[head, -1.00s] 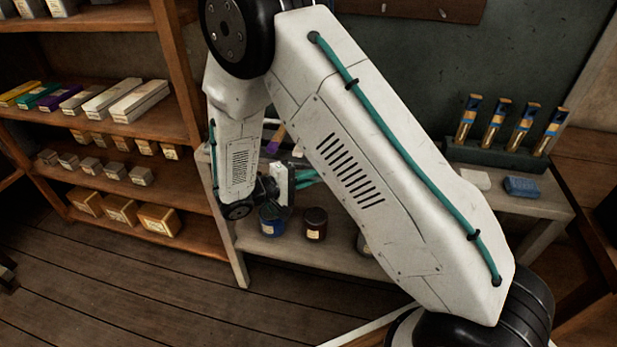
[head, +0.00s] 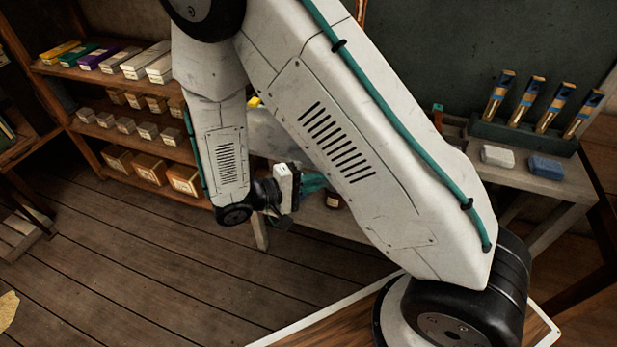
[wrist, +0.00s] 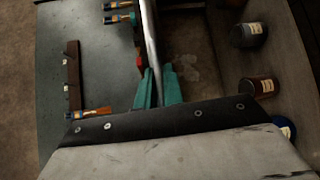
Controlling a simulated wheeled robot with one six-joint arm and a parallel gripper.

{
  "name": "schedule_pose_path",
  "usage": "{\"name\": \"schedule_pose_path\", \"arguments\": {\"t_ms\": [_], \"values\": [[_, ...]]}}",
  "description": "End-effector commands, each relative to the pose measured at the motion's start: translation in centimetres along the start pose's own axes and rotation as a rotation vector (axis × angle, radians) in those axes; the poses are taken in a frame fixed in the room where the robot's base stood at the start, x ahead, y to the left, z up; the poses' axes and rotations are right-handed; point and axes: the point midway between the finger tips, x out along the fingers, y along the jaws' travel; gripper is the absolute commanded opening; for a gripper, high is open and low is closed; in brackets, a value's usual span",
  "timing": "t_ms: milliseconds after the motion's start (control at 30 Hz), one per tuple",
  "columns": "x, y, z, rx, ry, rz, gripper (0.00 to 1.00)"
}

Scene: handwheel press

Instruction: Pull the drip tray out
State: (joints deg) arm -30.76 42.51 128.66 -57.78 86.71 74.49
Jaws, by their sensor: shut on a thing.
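In the wrist view the teal fingers of my gripper (wrist: 159,87) are shut on the near end of a thin, shiny metal rim, which I take to be the edge of the drip tray (wrist: 150,35). The rim runs from the fingertips to the top of the picture. Most of the tray's shape is hard to make out. A small red part (wrist: 140,63) shows just left of the fingers. In the head view my gripper (head: 313,182) is partly behind my arm, and what it holds is hidden there.
Jars, including a brown one (wrist: 258,88), stand to the right of the fingers. A grey top (wrist: 95,55) with blue-and-gold handled tools (wrist: 90,113) lies left. In the head view, wooden shelves (head: 120,130) stand left, and the plank floor (head: 170,270) in front is clear.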

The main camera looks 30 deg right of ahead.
Motion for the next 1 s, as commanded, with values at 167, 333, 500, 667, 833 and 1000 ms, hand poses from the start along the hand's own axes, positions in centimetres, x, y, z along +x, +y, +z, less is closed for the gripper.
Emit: {"name": "schedule_pose_path", "arguments": {"t_ms": [167, 333, 500, 667, 833, 1000], "values": [[0.0, 0.0, 0.0, 0.001, -0.001, 0.001, 0.00], [0.0, 0.0, 0.0, 0.000, -0.001, 0.001, 0.28], [0.0, 0.0, 0.0, 0.000, -0.001, 0.001, 0.30], [-0.2, 0.0, 0.0, 0.000, 0.001, 0.001, 0.30], [-2.4, 0.0, -0.1, 0.000, 0.004, 0.000, 0.30], [-5.4, 0.0, -0.1, 0.001, 0.003, 0.000, 0.30]]}}
